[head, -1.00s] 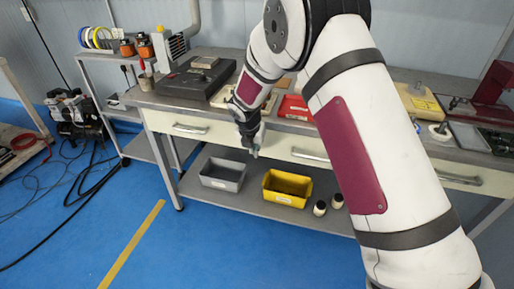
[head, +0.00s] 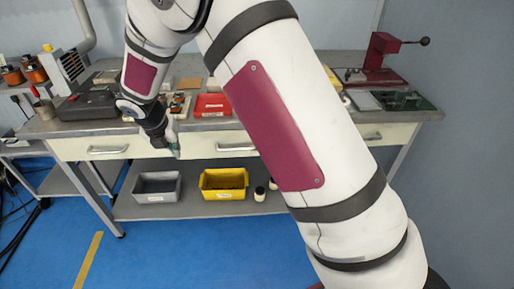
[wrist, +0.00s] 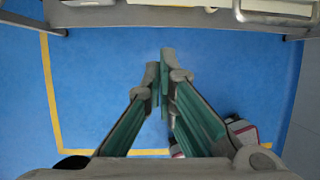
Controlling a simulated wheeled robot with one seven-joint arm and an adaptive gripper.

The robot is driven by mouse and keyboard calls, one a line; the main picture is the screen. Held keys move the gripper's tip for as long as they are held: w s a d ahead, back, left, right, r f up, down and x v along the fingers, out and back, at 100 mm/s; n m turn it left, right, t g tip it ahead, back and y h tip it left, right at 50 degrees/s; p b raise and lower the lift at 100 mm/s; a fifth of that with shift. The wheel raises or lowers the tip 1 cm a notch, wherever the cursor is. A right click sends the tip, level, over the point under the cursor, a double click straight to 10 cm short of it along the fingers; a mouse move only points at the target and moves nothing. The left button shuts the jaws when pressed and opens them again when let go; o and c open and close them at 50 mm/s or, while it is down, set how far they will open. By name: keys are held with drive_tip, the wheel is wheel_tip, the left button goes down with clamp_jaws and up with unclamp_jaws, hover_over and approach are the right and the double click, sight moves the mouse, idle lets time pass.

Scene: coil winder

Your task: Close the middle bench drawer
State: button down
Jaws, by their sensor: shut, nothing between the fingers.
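The middle bench drawer (head: 206,144) has a cream front with a metal bar handle (head: 236,148). My arm hides its right part in the head view. I cannot tell from the head view how far its front stands out from the bench. My gripper (head: 176,153) points down near the left end of this drawer front, left of the handle, and looks apart from the handle. In the wrist view my gripper (wrist: 164,65) is shut and empty, its green-sided fingers together over the blue floor. A metal bar handle (wrist: 275,16) shows there at the top right.
The left drawer (head: 70,149) and right drawer (head: 395,136) flank the middle one. On the lower shelf stand a grey bin (head: 157,187), a yellow bin (head: 223,184) and small bottles (head: 260,193). A red tray (head: 212,105) lies on the bench. Open floor lies in front.

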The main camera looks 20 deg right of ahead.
drive_tip(key=s+d+f+n+g+h+b, duration=0.2)
drive_tip(key=s+d+f+n+h+b, duration=0.15)
drive_tip(key=s+d+f+h, duration=0.6)
drive_tip(key=s+d+f+n+t+h+b, duration=0.1)
drive_tip(key=d+n+t+h+b, duration=0.15)
drive_tip(key=d, duration=0.55)
drive_tip(key=s+d+n+t+h+b, duration=0.2)
drive_tip(key=d+n+t, duration=0.1)
drive_tip(key=d, duration=0.4)
drive_tip(key=w+a+b+x, duration=0.1)
drive_tip(key=w+b+x, duration=0.1)
drive_tip(key=x, duration=1)
drive_tip(key=shift+w+r+b, duration=0.15)
drive_tip(key=shift+w+b, duration=0.3)
drive_tip(key=shift+b, duration=0.4)
